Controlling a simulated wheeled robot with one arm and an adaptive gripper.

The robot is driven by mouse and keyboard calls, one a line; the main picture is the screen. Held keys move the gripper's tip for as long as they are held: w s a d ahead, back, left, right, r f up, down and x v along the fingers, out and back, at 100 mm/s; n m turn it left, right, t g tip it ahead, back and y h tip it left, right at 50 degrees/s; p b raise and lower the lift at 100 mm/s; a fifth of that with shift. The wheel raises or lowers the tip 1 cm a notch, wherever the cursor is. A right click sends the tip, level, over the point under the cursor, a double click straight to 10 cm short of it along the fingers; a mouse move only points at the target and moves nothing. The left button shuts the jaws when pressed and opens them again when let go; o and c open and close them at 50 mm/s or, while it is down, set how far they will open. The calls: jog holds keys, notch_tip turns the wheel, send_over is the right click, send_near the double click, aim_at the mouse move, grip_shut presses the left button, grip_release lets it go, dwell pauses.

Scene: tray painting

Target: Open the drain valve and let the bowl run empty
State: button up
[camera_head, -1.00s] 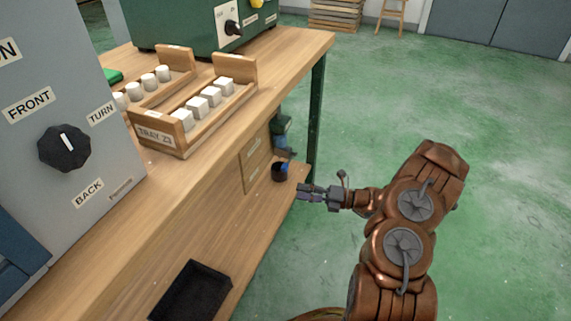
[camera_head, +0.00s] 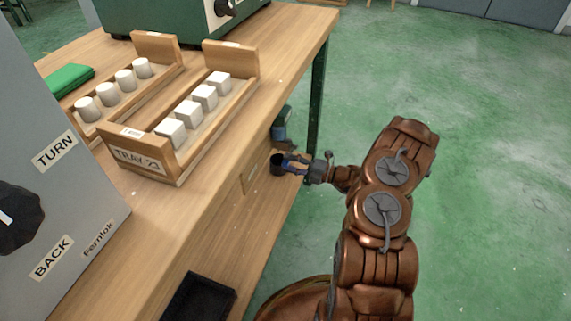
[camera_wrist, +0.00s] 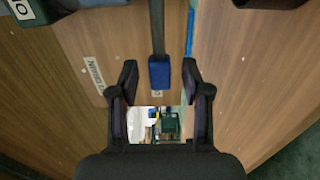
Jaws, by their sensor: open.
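In the wrist view, a blue-ended grey lever (camera_wrist: 159,72), which looks like the valve handle, comes down from the top of the picture. Its blue end lies between the tips of my gripper (camera_wrist: 160,68), with a gap to each finger. My gripper is open and holds nothing. In the head view my gripper (camera_head: 290,163) is at the side of the wooden bench, beside a small black round thing (camera_head: 277,166) with blue by it. Whether they touch I cannot tell. I cannot make out the bowl.
The wooden bench (camera_head: 215,170) carries tray 23 (camera_head: 150,178) with white cubes, a second tray (camera_head: 165,82) with white cylinders, and a grey machine (camera_head: 75,215) with a knob. A black bin (camera_head: 205,303) sits below. The green floor (camera_head: 480,200) on the right is clear.

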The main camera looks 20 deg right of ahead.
jog(key=shift+x, duration=0.85)
grip_shut()
